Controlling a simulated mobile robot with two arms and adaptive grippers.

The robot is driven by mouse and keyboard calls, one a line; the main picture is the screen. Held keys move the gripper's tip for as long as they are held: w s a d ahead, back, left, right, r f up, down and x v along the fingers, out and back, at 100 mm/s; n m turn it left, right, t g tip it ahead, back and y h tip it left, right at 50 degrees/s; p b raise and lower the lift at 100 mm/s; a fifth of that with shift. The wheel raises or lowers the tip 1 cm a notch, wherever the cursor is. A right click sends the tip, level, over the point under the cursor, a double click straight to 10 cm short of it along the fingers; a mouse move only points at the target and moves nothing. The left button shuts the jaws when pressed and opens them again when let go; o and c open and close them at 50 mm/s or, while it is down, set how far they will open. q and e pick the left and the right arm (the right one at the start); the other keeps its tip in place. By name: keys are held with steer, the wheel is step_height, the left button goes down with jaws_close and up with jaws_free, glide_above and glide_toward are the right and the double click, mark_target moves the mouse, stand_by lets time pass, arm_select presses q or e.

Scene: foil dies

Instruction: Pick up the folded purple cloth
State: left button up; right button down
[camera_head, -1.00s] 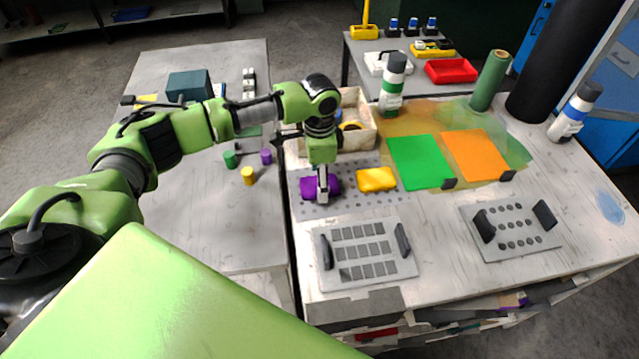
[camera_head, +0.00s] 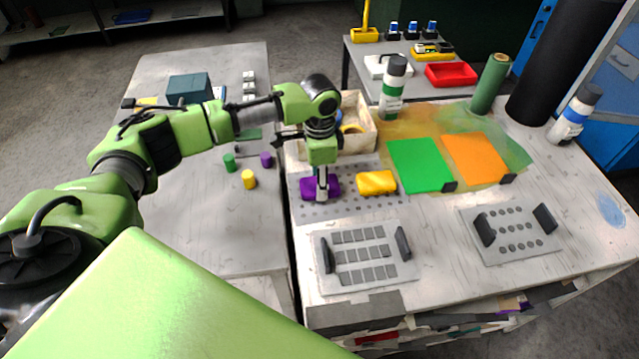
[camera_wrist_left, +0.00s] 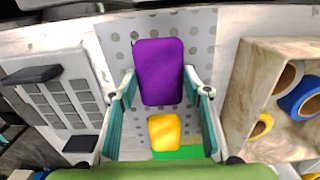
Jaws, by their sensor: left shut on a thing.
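The folded purple cloth (camera_head: 334,186) is at the left part of the perforated grey plate (camera_head: 304,209), beside a folded yellow cloth (camera_head: 376,183). My left gripper (camera_head: 321,195) comes down over the purple cloth from above and is shut on it. In the left wrist view the purple cloth (camera_wrist_left: 159,72) sits between the two fingertips of the gripper (camera_wrist_left: 160,92). I cannot tell whether it still touches the plate. The yellow cloth (camera_wrist_left: 164,132) lies apart from it. My right gripper is not in view.
A wooden bin (camera_head: 366,137) with rolls stands just behind the plate. A grey tray with slots (camera_head: 325,281) lies in front. Green (camera_head: 420,164) and orange (camera_head: 475,158) sheets lie to the right. Small cylinders, such as a yellow one (camera_head: 249,179), stand on the left table.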

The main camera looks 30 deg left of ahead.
arm_select(q)
steer(key=s+d+r+b, duration=0.2)
steer(key=d+r+b, duration=0.1)
steer(key=d+r, duration=0.8)
steer(key=d, duration=0.3)
steer(key=shift+s+r+b, duration=0.15)
steer(key=shift+r+b, duration=0.2)
steer(key=shift+r, duration=0.05)
steer(key=shift+o, duration=0.6)
steer(key=shift+a, duration=0.1)
